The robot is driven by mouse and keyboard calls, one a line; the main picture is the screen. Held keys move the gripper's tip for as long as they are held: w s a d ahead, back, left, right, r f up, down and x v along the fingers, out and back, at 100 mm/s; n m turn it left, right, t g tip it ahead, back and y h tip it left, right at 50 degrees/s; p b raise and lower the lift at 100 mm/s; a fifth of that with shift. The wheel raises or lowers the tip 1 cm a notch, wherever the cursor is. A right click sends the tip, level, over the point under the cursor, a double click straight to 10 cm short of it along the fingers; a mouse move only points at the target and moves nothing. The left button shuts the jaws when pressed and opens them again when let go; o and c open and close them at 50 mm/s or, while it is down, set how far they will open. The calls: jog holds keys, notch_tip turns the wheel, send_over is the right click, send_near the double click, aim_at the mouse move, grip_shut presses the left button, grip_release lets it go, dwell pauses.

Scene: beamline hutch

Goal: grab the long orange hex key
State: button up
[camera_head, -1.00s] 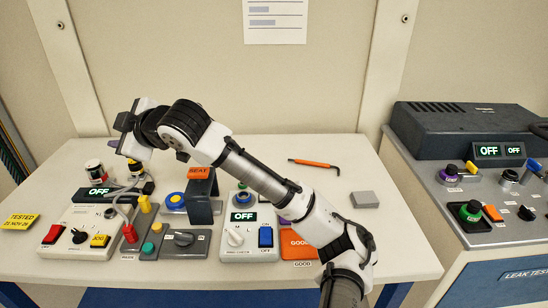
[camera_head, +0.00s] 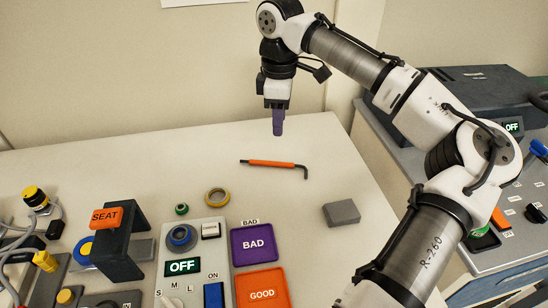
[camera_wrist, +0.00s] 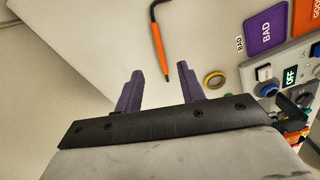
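The long orange hex key (camera_head: 268,163) lies flat on the white table, with an orange sleeve and a dark bent end at its right. In the wrist view the hex key (camera_wrist: 158,45) shows ahead of my gripper, its orange end pointing toward the gap between the fingers. My gripper (camera_head: 278,132) points down above the far part of the table, apart from the key and above it. In the wrist view my gripper (camera_wrist: 158,80) has its two purple fingers spread wide with nothing between them.
A grey block (camera_head: 341,212) lies right of the key. A yellow ring (camera_head: 217,197) and a green ring (camera_head: 182,209) lie nearer. The purple BAD tray (camera_head: 254,245), the orange GOOD tray (camera_head: 262,290) and a switch box (camera_head: 196,262) stand in front. Table around the key is clear.

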send_over(278, 162)
jog(key=f, duration=0.6)
jog(key=shift+s+f, duration=0.3)
jog(key=shift+f, duration=0.1)
jog(key=shift+w+f+p, duration=0.2)
jog(key=shift+f+p, duration=0.3)
jog(key=shift+f, duration=2.2)
grip_shut()
